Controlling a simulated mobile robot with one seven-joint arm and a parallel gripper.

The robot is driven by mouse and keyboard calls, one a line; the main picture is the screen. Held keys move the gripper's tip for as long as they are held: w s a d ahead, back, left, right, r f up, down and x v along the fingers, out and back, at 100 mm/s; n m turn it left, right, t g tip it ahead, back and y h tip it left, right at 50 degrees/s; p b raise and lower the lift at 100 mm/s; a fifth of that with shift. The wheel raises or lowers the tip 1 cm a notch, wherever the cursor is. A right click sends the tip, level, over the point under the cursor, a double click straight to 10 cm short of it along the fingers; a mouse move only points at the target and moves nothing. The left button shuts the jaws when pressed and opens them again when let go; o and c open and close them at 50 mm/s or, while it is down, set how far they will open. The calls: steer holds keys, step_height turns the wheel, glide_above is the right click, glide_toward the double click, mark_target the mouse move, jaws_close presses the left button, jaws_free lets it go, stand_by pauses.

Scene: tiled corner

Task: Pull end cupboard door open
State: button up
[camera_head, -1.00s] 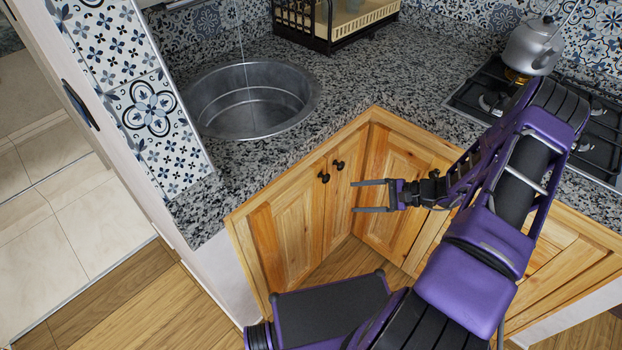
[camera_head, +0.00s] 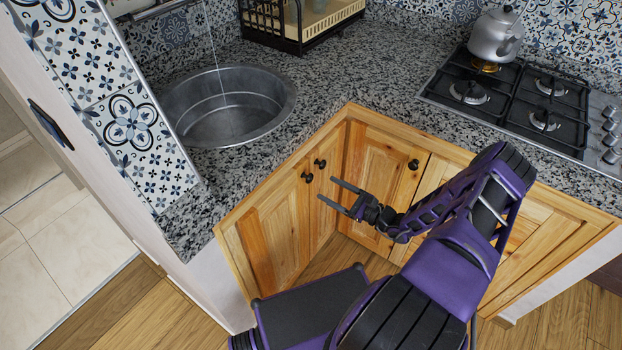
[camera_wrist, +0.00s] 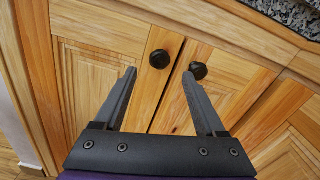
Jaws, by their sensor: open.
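Wooden cupboard doors stand shut below the granite worktop. The end door (camera_head: 268,240) is at the left, with a dark round knob (camera_head: 307,177) near its upper right edge. It meets a narrower door (camera_head: 323,205) with its own knob (camera_head: 320,163). My gripper (camera_head: 327,189) is open and empty in front of these doors, just below and right of the knobs in the head view. In the wrist view, the left knob (camera_wrist: 160,58) shows between the fingers, beyond the tips. The other knob (camera_wrist: 198,70) is by the right fingertip; contact cannot be told.
A third door (camera_head: 372,185) with a knob (camera_head: 413,164) faces the corner's right side. The worktop (camera_head: 360,75) overhangs the doors and holds a sink (camera_head: 225,105) and a hob (camera_head: 515,100) with a kettle (camera_head: 496,35). A tiled wall end (camera_head: 130,120) is at left.

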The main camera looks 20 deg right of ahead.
mark_target(311, 180)
steer(key=x, duration=0.7)
steer(key=shift+w+a, duration=0.3)
jaws_close()
stand_by(1.0)
